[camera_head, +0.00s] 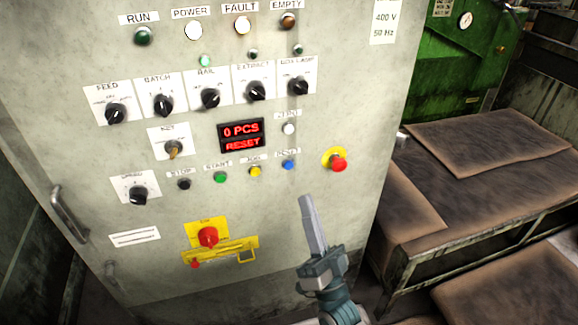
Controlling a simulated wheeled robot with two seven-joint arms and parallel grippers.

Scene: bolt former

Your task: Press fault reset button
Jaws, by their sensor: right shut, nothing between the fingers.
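The blue button (288,165), under a label that seems to read RESET, is at the right end of the lower button row on the grey control cabinet. My right gripper (306,201) is shut and empty. Its fingertips point up and show just below and right of the blue button, apart from it in the picture. The exact gap to the panel is hard to tell. The red display (242,136) reads "0 PCS" and "RESET". The FAULT lamp (242,25) looks white. My left gripper is not in view.
A yellow button (255,171) sits left of the blue one. A red emergency stop (338,163) on yellow sits to its right. A white button (289,129) is above. A red rotary switch (208,237) is lower left. A brown-topped bench (490,143) stands right of the cabinet.

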